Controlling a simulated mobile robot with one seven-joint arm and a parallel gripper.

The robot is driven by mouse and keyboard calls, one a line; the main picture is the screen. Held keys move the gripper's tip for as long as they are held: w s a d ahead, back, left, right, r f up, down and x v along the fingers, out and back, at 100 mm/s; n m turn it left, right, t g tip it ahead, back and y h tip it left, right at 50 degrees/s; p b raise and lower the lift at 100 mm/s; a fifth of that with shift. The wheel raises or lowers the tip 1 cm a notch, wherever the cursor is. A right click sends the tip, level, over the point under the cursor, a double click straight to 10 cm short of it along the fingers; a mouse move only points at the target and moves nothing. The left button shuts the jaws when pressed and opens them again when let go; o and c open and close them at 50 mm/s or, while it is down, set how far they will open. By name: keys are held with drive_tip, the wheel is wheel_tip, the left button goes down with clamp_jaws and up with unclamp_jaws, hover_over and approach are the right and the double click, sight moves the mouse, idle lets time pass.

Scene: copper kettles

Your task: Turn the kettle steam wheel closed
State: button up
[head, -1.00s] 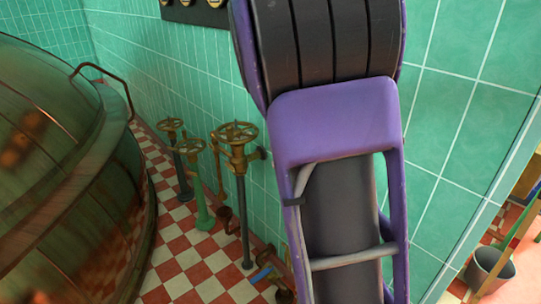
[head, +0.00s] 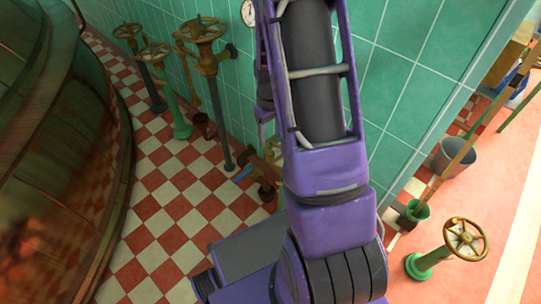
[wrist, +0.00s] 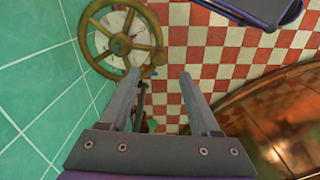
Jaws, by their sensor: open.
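A round brass handwheel with spokes (wrist: 122,40) is at the upper left of the wrist view, close to the green wall. My gripper (wrist: 159,77) is open and empty; its left finger lies just below the wheel's rim in the picture, and I cannot tell whether they touch. In the head view, brass wheels stand on posts along the wall: a tall one (head: 200,31), one on a green post (head: 155,53) and one farther back (head: 127,32). Another brass wheel (head: 465,240) stands on a green base at lower right. I cannot tell which is the steam wheel.
A large copper kettle (head: 50,150) fills the left; it also shows in the wrist view (wrist: 275,125). A grey bucket (head: 455,157) stands at right beyond the wall corner. Pipes with a blue handle (head: 242,174) sit low by the wall. Checkered floor (head: 165,215) is open between.

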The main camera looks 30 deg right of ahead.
sight(271, 152)
wheel_tip(271, 152, down, 10)
drive_tip(key=shift+f+b, duration=0.1)
drive_tip(key=shift+b, duration=0.55)
clamp_jaws()
idle(1.1)
